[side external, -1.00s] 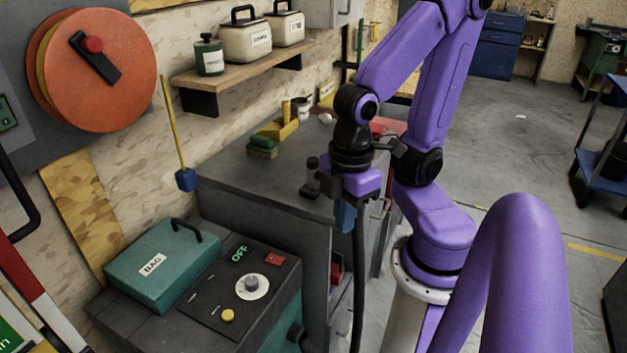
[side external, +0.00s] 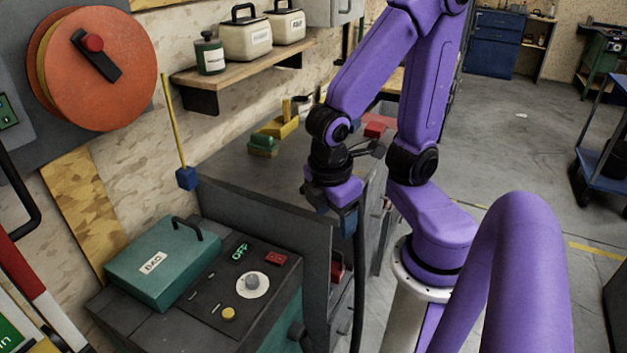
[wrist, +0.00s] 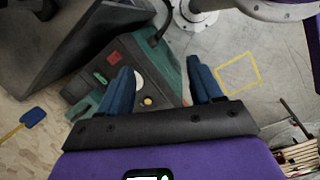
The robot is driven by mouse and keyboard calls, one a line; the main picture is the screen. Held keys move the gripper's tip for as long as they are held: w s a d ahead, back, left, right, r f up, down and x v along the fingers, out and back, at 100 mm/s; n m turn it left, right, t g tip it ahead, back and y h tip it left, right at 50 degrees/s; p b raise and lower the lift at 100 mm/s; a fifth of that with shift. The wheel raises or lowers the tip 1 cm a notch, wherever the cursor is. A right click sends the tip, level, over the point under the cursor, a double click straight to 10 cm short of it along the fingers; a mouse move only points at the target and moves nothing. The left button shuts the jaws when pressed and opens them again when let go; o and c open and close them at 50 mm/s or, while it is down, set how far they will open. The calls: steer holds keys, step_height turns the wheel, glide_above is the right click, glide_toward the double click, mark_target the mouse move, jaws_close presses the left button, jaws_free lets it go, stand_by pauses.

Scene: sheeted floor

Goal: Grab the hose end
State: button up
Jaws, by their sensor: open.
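A black hose (side external: 357,285) runs upright in the side view, in front of the grey cabinet, and leaves the picture at the bottom. Its top reaches up close beside my gripper (side external: 333,212); I cannot tell whether they touch or where exactly the hose end lies. My gripper points down, with its blue fingers apart. In the wrist view my gripper (wrist: 158,72) is open, with nothing held between its fingers. A dark tube-like piece (wrist: 158,36) shows beyond the fingers there, at the machine's edge; I cannot tell whether it is the hose.
A control machine (side external: 222,287) with a teal box (side external: 160,257) stands at lower left. The grey cabinet (side external: 265,200) carries yellow and green blocks (side external: 272,135) and a red one (side external: 375,129).

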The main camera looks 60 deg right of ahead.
steer(key=w+d+f+n+t+h, duration=0.2)
steer(key=w+d+f+n+h, duration=0.25)
steer(key=w+h, duration=0.3)
steer(key=w+d+f+n+t+h, duration=0.1)
steer(key=w+d+f+n+h, duration=0.3)
steer(key=w+h, duration=0.35)
steer(key=shift+m, duration=0.55)
steer(key=d, duration=0.4)
steer(key=w+d, duration=0.1)
steer(key=d, duration=0.8)
steer(key=shift+w+d+r, duration=0.1)
steer(key=shift+w, duration=0.2)
steer(key=shift+w+d, duration=0.15)
steer(key=shift+d, duration=1.15)
steer(key=shift+w+d, duration=0.1)
steer(key=shift+d, duration=1.2)
jaws_close()
